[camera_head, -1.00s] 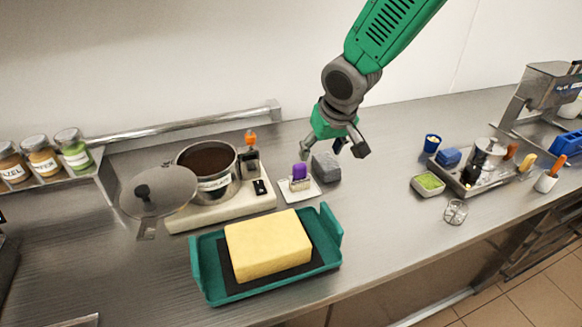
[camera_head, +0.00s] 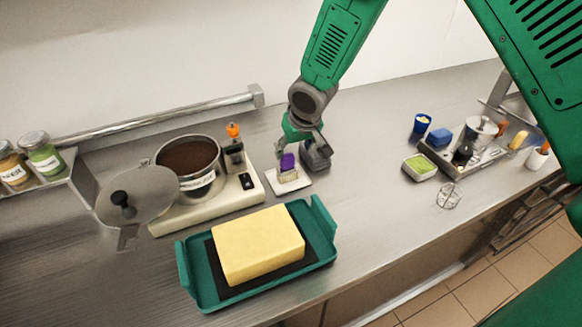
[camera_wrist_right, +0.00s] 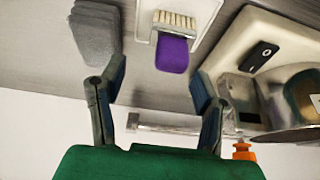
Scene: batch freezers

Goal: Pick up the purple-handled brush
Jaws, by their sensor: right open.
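The purple-handled brush (camera_head: 287,161) lies on a small white tray (camera_head: 302,182) between the hot plate and a grey block. In the right wrist view its purple handle (camera_wrist_right: 172,54) points toward my gripper, with pale bristles beyond it. My right gripper (camera_head: 302,148) is just behind the brush in the head view. The right wrist view shows its two fingers (camera_wrist_right: 159,82) spread wide and empty, the handle lying ahead between their lines. I cannot tell whether a finger touches anything. My left gripper is not in view.
The grey block (camera_head: 317,160) stands close to the brush, partly behind my gripper. A hot plate (camera_head: 215,211) with a pot (camera_head: 198,182) is on the left. A teal tray (camera_head: 188,270) with a yellow block (camera_head: 258,246) is in front.

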